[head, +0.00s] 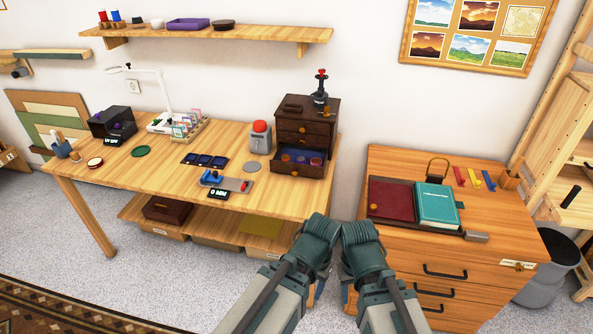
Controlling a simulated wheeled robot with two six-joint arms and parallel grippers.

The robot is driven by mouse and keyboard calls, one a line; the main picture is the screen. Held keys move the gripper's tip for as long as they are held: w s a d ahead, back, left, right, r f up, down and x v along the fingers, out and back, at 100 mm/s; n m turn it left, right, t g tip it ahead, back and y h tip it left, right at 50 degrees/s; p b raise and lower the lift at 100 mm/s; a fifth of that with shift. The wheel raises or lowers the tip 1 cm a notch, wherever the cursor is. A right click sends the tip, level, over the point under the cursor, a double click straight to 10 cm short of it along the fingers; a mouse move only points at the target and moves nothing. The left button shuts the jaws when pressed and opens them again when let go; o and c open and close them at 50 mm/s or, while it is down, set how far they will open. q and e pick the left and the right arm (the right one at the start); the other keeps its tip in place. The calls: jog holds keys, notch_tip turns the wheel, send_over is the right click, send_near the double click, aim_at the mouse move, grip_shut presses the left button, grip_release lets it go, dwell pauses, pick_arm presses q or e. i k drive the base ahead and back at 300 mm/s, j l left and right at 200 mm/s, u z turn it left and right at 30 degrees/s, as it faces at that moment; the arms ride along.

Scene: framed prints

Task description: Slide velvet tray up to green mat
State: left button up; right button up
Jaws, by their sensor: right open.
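The green mat (140,151) is a small round dark-green disc lying flat on the left part of the wooden worktable. A low dark-blue tray (204,160) with three square compartments lies to its right, with bare wood between them; it looks like the velvet tray, but its fabric is too small to tell. My left gripper (319,228) and right gripper (358,231) are side by side beyond the table's front right corner, well away from tray and mat. The right one is open and seems empty. The left one's jaws are hard to make out.
A blue-handled device (212,178) stands in front of the tray, and a red-topped grey device (260,137) to its right. A dark drawer cabinet (305,130) with an open drawer stands at the table's right end. A purple tray (188,24) is on the wall shelf.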

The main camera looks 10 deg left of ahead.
aim_at(217, 162)
jog(key=i+l, duration=0.1)
jog(key=i, duration=0.65)
jog(key=i+u, duration=0.1)
jog(key=i, duration=0.65)
